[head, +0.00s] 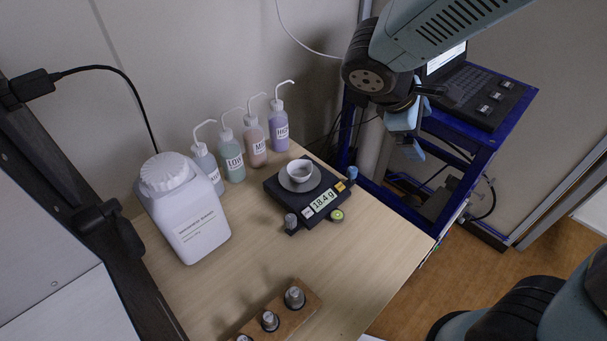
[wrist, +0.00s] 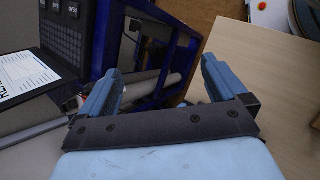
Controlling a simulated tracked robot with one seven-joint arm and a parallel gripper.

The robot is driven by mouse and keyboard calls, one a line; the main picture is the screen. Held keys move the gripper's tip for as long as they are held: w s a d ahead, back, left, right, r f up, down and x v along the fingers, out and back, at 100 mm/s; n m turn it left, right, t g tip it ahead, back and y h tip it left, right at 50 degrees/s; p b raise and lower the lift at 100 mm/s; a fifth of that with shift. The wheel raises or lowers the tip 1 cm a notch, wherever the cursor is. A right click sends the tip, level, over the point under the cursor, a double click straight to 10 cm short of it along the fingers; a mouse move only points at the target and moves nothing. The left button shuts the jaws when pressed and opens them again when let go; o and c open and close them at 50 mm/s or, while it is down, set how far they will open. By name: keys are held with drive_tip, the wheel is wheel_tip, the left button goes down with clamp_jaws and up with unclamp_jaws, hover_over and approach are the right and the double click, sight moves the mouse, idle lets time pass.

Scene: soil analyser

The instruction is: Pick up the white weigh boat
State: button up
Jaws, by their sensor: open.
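The white weigh boat (head: 301,171) is a small round white cup with something dark inside. In the head view it sits upright on the round pan of a black balance (head: 272,188), whose display reads 18.4 g. My gripper (head: 412,138) is up and to the right of the balance, in front of the blue cart and apart from the weigh boat. In the wrist view the two blue fingers (wrist: 162,75) are spread wide with nothing between them. I cannot make out the weigh boat in the wrist view.
Several wash bottles (head: 230,155) stand behind and left of the balance, with a large white jug (head: 190,222) further left. A wooden rack (head: 272,318) with metal-topped pieces is at the front. A blue cart (head: 462,165) carries a laptop. The table between balance and rack is clear.

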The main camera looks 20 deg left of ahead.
drive_tip(key=s+a+f+n+t, duration=0.25)
drive_tip(key=a+f+n, duration=0.2)
drive_tip(key=a, duration=0.25)
drive_tip(key=s+a+f+n+t, duration=0.1)
drive_tip(key=a+f+n+t, duration=0.2)
drive_tip(key=a+n, duration=0.35)
drive_tip(key=n+t+y, duration=0.3)
drive_tip(key=n+y, duration=0.2)
drive_tip(key=n, duration=0.2)
approach(303, 166)
drive_tip(key=x, duration=0.5)
drive_tip(key=shift+w+d+f, duration=0.1)
drive_tip(key=shift+f, duration=0.05)
drive_tip(key=c, duration=0.9)
